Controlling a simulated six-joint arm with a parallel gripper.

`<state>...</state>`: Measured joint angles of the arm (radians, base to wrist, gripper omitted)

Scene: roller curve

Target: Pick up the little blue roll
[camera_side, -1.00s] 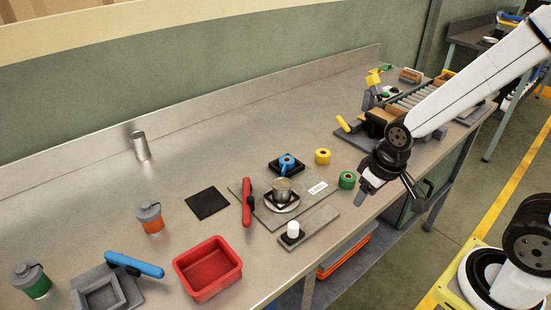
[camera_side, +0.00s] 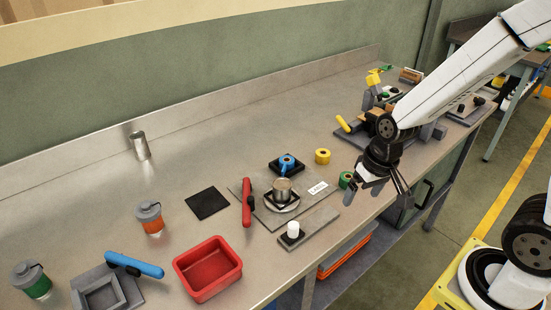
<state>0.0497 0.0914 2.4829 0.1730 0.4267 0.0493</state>
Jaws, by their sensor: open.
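The little blue roll (camera_side: 287,161) sits on a black square holder (camera_side: 279,168) near the middle of the bench, just behind a metal cup. A strip of blue tape hangs off its left side. My gripper (camera_side: 362,200) is open and empty, pointing down at the bench's front edge. It is to the right of and nearer the camera than the blue roll, well apart from it. A yellow roll (camera_side: 322,156) stands to the right of the blue roll.
A metal cup (camera_side: 282,189) stands on a plate in front of the blue roll. A red-handled tool (camera_side: 247,203), a white cylinder (camera_side: 293,229) and a red bin (camera_side: 208,270) are nearby. The back left of the bench (camera_side: 90,200) is mostly clear.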

